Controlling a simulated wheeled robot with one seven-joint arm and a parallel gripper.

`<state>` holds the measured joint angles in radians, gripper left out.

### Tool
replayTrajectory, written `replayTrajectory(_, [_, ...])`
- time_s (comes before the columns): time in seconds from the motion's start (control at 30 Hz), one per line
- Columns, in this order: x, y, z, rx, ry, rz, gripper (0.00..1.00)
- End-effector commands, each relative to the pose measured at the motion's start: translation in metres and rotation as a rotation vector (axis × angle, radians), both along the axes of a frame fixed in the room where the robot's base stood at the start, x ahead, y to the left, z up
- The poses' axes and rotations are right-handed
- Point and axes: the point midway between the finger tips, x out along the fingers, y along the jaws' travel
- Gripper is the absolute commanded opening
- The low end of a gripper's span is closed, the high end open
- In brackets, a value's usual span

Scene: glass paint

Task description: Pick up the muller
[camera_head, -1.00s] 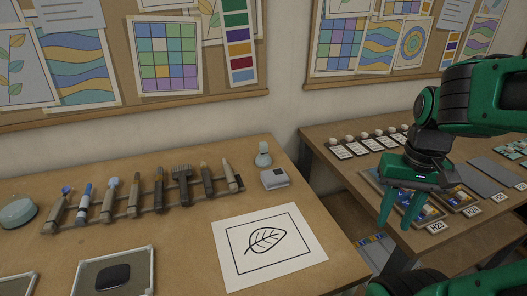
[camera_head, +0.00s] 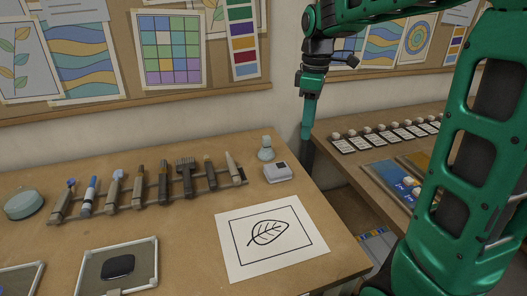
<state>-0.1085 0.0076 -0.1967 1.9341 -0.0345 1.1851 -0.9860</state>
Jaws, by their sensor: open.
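The muller, as best I can tell, is the small pale glassy piece (camera_head: 266,150) with a narrow top and wider base. It stands upright at the back right of the wooden table (camera_head: 190,235). My gripper (camera_head: 307,150) points down just right of it, near the table's back right edge. I see the fingers edge-on, one behind the other, so the gap between them is hidden. The gripper is open, and I see nothing held in it. It appears apart from the muller.
A small grey-white box (camera_head: 278,172) sits close in front of the muller. A rack of brushes and tools (camera_head: 150,200) lies to the left. A leaf drawing (camera_head: 270,240) lies in front. Framed slab (camera_head: 90,285) and round pot (camera_head: 25,203) are further left. A second table (camera_head: 345,165) is behind my arm.

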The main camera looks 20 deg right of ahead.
Motion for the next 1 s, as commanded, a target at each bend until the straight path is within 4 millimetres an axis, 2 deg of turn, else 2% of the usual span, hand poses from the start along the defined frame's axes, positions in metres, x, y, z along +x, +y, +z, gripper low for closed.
replayTrajectory(0.03, [0.023, 0.018, 0.0, -0.003, 0.002, 0.121, 0.41])
replayTrajectory(0.1, [0.047, 0.039, 0.001, -0.005, 0.002, 0.282, 0.41])
replayTrajectory(0.2, [0.072, 0.065, 0.0, -0.007, 0.0, 0.46, 0.41])
replayTrajectory(0.3, [0.087, 0.082, -0.001, -0.009, 0.001, 0.575, 0.41])
replayTrajectory(0.5, [0.095, 0.093, -0.014, -0.009, 0.003, 0.647, 0.41])
replayTrajectory(0.7, [0.094, 0.093, -0.044, -0.009, 0.003, 0.644, 0.41])
replayTrajectory(1.0, [0.093, 0.092, -0.066, -0.009, 0.002, 0.642, 0.41])
